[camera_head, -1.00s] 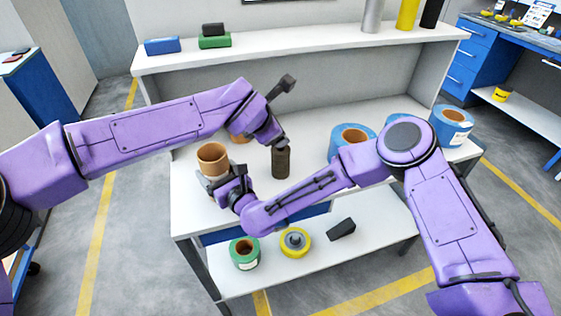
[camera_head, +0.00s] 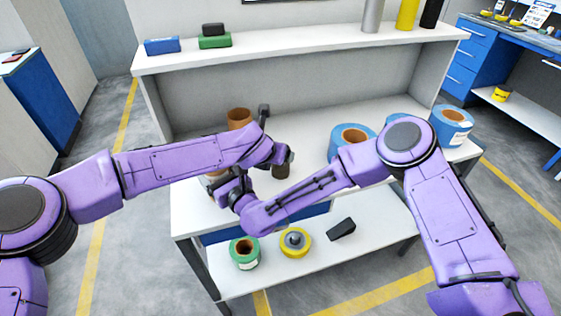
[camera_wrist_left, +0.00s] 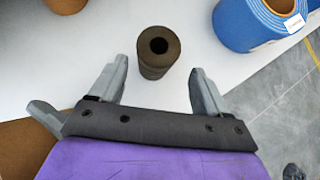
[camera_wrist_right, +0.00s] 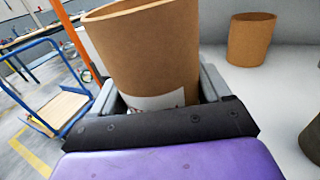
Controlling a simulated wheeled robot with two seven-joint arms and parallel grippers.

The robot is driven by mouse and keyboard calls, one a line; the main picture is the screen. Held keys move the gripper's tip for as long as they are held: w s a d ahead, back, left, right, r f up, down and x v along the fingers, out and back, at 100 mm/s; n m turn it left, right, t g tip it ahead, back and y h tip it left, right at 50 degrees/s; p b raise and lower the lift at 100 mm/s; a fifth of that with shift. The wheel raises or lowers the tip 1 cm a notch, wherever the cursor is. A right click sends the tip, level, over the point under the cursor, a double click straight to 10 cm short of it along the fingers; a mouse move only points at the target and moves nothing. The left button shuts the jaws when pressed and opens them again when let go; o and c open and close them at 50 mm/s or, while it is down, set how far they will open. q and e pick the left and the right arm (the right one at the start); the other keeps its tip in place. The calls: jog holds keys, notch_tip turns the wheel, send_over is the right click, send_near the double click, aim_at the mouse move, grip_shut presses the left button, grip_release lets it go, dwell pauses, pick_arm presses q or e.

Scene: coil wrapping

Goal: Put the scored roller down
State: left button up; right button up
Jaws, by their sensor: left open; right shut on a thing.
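The scored roller (camera_head: 282,170) is a dark ribbed cylinder with a hole in its end, standing upright on the white table. My left arm partly hides it in the head view. In the left wrist view the roller (camera_wrist_left: 160,58) lies just ahead of the open, empty fingers of my left gripper (camera_wrist_left: 160,78), roughly centred between them. The roller (camera_wrist_right: 313,140) also shows at the right edge of the right wrist view. My right gripper (camera_wrist_right: 155,98) is shut on a brown cardboard core (camera_wrist_right: 150,50) with a white label, left of the roller in the head view.
Another brown core (camera_head: 239,118) stands behind on the table, and a blue roll (camera_head: 345,140) stands to the right. The lower shelf holds a green roll (camera_head: 245,252), a yellow roll (camera_head: 296,242) and a black block (camera_head: 341,228). My two forearms nearly meet over the table.

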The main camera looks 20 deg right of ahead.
pick_arm(q)
jog(key=x, duration=0.5)
jog(key=shift+s+r, duration=0.1)
jog(key=c, duration=1.4)
notch_tip(320, 180, up, 10)
jog(key=shift+s+r, duration=0.1)
notch_tip(320, 180, down, 10)
jog(key=s+d, duration=0.2)
jog(key=shift+s+d+r, duration=0.15)
jog(key=shift+s+d, duration=0.1)
jog(key=shift+s, duration=0.05)
